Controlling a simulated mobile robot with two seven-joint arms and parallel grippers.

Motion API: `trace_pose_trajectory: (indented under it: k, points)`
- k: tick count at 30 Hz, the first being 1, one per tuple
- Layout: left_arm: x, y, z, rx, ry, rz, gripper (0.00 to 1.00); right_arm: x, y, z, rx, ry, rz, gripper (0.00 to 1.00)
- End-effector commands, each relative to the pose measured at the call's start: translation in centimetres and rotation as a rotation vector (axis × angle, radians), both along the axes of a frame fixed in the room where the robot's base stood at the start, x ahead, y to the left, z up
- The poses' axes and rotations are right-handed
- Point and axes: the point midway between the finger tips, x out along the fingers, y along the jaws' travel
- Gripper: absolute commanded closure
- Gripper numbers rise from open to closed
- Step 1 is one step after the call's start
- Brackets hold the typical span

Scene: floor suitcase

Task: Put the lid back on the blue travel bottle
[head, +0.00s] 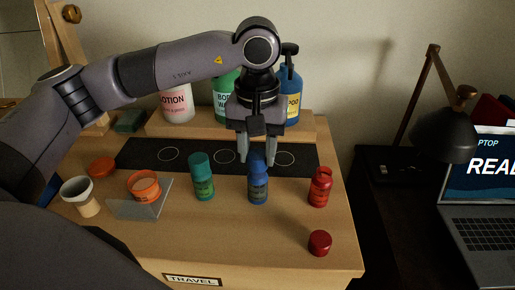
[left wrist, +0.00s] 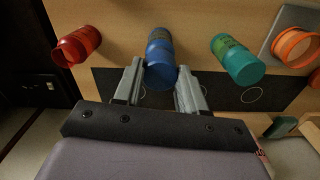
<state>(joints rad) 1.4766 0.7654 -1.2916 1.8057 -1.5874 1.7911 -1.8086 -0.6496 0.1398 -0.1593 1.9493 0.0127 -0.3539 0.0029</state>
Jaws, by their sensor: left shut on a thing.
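The blue travel bottle (head: 258,190) stands upright on the wooden top, in the middle of a row of small bottles. Its blue lid (head: 257,161) is at the bottle's mouth, in line with it. My left gripper (head: 257,164) points down from above, with a finger on each side of the lid, shut on it. In the left wrist view the blue lid (left wrist: 160,74) is between the two fingertips, with the bottle (left wrist: 159,38) beyond it. I cannot tell whether the lid is fully seated. My right gripper is not in view.
A teal bottle (head: 203,180) stands to the left and an open red bottle (head: 320,190) to the right. A red lid (head: 320,243) lies in front. Large bottles stand on a shelf behind.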

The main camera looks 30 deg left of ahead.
Motion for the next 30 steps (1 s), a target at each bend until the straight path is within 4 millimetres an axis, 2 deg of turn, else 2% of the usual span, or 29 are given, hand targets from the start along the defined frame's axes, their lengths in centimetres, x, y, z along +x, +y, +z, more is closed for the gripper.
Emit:
trace_pose_trajectory:
  k: [30]
  points:
    - [-0.01,0.01,-0.33,0.001,0.0,0.0,0.87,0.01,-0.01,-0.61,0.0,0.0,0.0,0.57]
